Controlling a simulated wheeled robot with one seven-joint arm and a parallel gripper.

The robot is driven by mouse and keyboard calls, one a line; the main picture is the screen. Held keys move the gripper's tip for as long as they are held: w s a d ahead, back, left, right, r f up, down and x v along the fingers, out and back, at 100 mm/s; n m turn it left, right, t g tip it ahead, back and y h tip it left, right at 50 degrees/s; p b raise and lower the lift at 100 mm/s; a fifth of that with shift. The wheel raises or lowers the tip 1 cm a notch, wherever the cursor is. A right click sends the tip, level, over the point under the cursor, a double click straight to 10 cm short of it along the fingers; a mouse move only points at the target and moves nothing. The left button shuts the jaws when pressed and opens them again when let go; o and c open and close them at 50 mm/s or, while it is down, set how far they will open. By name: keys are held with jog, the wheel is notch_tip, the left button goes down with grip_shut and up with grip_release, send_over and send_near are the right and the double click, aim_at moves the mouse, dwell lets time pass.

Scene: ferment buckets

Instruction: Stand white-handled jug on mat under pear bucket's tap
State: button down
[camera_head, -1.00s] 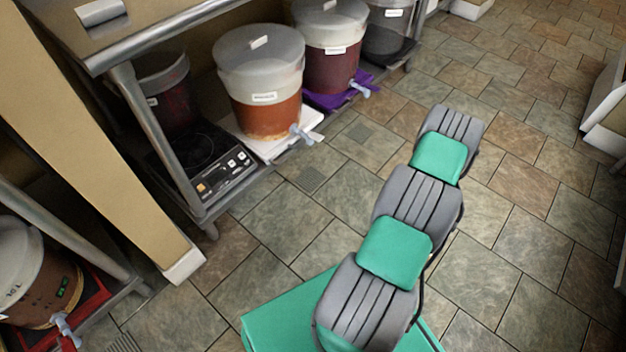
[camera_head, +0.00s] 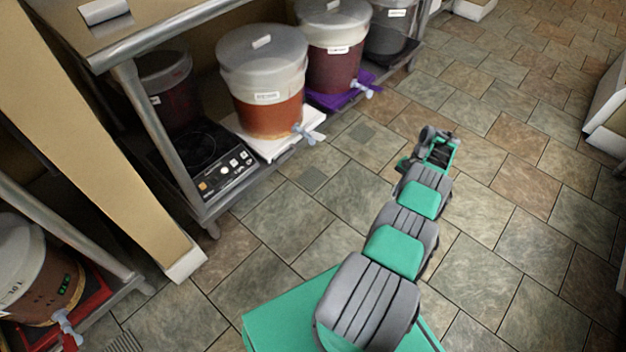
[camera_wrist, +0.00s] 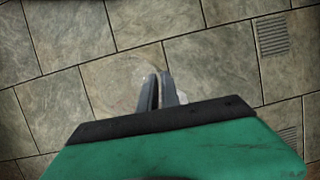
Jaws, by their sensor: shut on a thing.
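My gripper (camera_wrist: 163,88) is shut on a mostly hidden thing in the wrist view. A pale bit, seemingly the white-handled jug (camera_wrist: 182,97), shows beside the right finger, with a faint clear outline ahead. In the head view my gripper (camera_head: 438,150) is over the floor, right of the shelf and apart from the buckets. An amber bucket (camera_head: 262,75) with a pale blue tap (camera_head: 306,132) stands on a white mat (camera_head: 262,147). A dark red bucket (camera_head: 332,52) with a similar tap (camera_head: 367,90) stands on a purple mat (camera_head: 335,101). The labels are too small to read, so I cannot tell which is pear.
A black hotplate (camera_head: 215,165) sits on the low shelf behind a metal leg (camera_head: 150,130). A tan wall post (camera_head: 95,150) divides the shelves. Open tiled floor lies right.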

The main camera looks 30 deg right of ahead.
jog(key=shift+w+a+r+m+t, duration=0.15)
jog(key=shift+w+m+t, duration=0.25)
jog(key=shift+w+m, duration=0.4)
jog(key=shift+w+d+r+m+t, duration=0.1)
jog(key=shift+w+r+m+t, duration=0.3)
jog(key=shift+m, duration=0.65)
jog(key=shift+w+a+r+m+t, duration=0.1)
jog(key=shift+w+m+t, duration=0.3)
jog(key=shift+w+m, duration=0.5)
